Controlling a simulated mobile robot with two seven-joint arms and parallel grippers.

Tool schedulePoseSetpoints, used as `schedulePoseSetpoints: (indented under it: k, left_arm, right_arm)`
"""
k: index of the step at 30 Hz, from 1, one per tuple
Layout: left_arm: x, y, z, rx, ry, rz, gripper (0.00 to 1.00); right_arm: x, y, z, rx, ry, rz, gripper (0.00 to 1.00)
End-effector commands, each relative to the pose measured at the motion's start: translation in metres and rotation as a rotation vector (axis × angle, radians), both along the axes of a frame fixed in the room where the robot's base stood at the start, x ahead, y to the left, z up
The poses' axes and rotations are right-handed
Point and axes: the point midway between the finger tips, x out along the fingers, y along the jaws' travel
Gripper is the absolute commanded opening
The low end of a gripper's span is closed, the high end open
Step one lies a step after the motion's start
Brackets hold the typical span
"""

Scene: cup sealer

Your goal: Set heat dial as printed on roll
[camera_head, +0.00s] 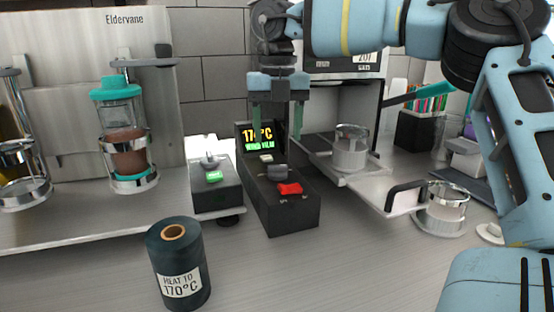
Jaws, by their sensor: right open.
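A dark roll (178,262) stands upright at the front left; its white label (180,284) reads "HEAT TO 170°C". A black control box (283,213) stands in the middle of the counter. It carries a dark round dial (278,172), a red switch (289,189) and a small pale button (266,157). The display (249,141) behind them shows yellow digits starting "17" and "°C", over green text; a finger partly covers the digits. My right gripper (276,130) is open and empty, pointing down above the dial, apart from it. My left gripper is out of view.
A smaller black box (216,196) with a green switch stands left of the control box. The counter in front is clear right of the roll.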

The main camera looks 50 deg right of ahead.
Motion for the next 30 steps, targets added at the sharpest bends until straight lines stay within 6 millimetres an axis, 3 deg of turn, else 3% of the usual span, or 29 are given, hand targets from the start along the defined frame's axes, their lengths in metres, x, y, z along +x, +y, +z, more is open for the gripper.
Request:
schedulePoseSetpoints:
  k: [12, 25, 30]
  left_arm:
    - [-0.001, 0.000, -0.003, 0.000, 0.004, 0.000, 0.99]
    - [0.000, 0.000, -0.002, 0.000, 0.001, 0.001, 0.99]
    - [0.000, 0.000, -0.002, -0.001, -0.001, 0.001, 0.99]
  right_arm:
    - [0.000, 0.000, -0.059, 0.001, 0.003, 0.001, 0.60]
    - [0.000, 0.000, -0.070, 0.001, 0.000, 0.000, 0.60]
    - [0.000, 0.000, -0.070, 0.001, 0.001, 0.000, 0.40]
